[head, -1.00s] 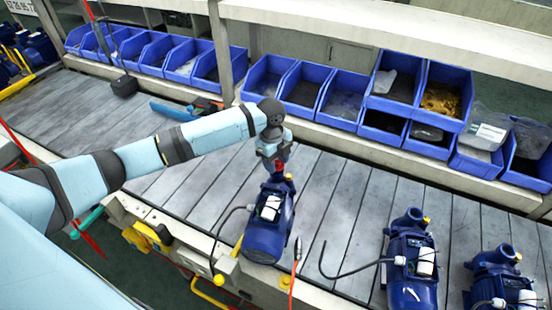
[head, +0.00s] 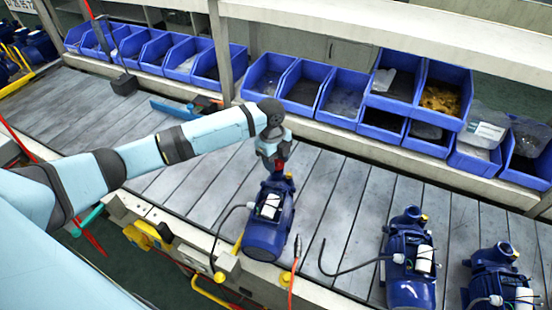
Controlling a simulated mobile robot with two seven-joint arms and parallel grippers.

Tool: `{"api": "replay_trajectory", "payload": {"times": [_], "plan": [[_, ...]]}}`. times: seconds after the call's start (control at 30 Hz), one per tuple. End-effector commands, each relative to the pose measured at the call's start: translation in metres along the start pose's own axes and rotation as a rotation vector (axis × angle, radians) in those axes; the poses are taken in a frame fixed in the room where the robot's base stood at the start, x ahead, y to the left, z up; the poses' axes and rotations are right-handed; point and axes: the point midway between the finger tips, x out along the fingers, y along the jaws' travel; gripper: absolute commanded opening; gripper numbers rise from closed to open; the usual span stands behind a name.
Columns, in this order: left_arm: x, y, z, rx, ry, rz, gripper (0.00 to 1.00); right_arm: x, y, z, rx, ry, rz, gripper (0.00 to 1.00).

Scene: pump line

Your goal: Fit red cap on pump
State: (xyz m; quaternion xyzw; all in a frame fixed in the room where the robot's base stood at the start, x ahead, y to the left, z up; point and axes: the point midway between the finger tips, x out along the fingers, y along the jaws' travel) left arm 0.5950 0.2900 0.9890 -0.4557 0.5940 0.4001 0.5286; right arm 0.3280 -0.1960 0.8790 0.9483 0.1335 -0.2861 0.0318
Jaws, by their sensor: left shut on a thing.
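The blue pump (head: 266,228) stands on the slatted conveyor with its port end toward the back. My left gripper (head: 275,164) points down over the pump's port from above. It is shut on the red cap (head: 281,166), of which only a little red shows between the fingers and the port. The cap is at the port's top; I cannot tell whether it is seated. My right gripper is not in view.
Two more blue pumps, one nearer (head: 410,262) and one at the right edge (head: 497,280), stand on the conveyor. Blue bins (head: 338,100) line the back. A red cable (head: 295,265) hangs at the front edge. The left conveyor stretch is mostly clear.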

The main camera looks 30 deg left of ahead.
Motion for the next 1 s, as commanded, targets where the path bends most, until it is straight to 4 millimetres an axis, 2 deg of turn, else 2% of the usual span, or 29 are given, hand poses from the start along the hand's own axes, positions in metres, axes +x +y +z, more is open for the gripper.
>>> {"api": "replay_trajectory", "payload": {"times": [0.2, 1.0], "plan": [[0.0, 0.0002, -0.0001, 0.0, 0.0, 0.001, 0.23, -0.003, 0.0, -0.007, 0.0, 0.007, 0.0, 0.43], [0.0048, 0.0001, 0.0003, 0.0, 0.0, 0.0, 0.23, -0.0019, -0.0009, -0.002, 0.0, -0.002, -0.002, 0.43]]}}
